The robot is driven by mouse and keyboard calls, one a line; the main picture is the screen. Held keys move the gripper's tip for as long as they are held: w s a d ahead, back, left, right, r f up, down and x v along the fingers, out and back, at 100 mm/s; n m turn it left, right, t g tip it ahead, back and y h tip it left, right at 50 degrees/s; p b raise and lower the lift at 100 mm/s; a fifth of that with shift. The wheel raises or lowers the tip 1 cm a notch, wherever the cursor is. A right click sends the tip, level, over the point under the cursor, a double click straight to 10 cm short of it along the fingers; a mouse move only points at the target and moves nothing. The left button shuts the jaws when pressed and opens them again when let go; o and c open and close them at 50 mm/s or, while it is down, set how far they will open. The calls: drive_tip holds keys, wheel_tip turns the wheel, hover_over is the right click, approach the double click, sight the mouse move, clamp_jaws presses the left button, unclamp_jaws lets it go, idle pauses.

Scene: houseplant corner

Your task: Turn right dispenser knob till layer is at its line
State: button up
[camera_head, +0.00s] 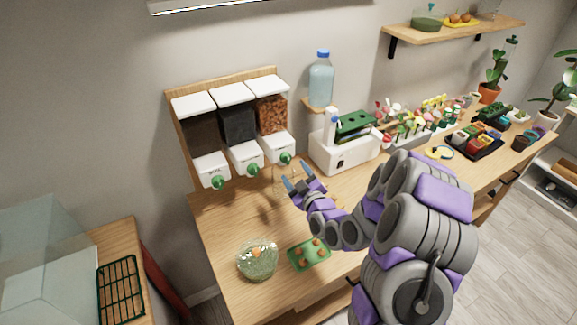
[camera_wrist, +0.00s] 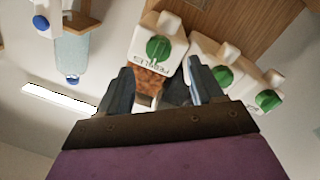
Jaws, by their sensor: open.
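Three white-lidded dispensers hang on a wooden board. The right dispenser (camera_head: 271,112) holds orange-brown pebbles, and its green knob (camera_head: 285,158) sits on the white spout box. That knob also shows in the wrist view (camera_wrist: 158,48), which is upside down, facing my gripper. My gripper (camera_head: 297,175) is open and empty, just in front of and below the right knob, apart from it. In the wrist view its two fingers (camera_wrist: 158,82) stand either side of the pebble window. A glass bowl (camera_head: 258,262) with some orange bits stands on the table; its layer and line are too small to tell.
The middle dispenser's knob (camera_head: 253,170) and left knob (camera_head: 218,182) are close by. A white machine (camera_head: 345,152) stands right of the dispensers, under a water bottle (camera_head: 321,82). A green tray (camera_head: 309,255) lies beside the bowl.

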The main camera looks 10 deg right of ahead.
sight(288, 162)
drive_tip(key=shift+b+x, duration=0.35)
drive_tip(key=shift+x, duration=2.75)
drive_tip(key=c, duration=1)
drive_tip(key=shift+c, duration=0.2)
drive_tip(key=shift+m, duration=0.3)
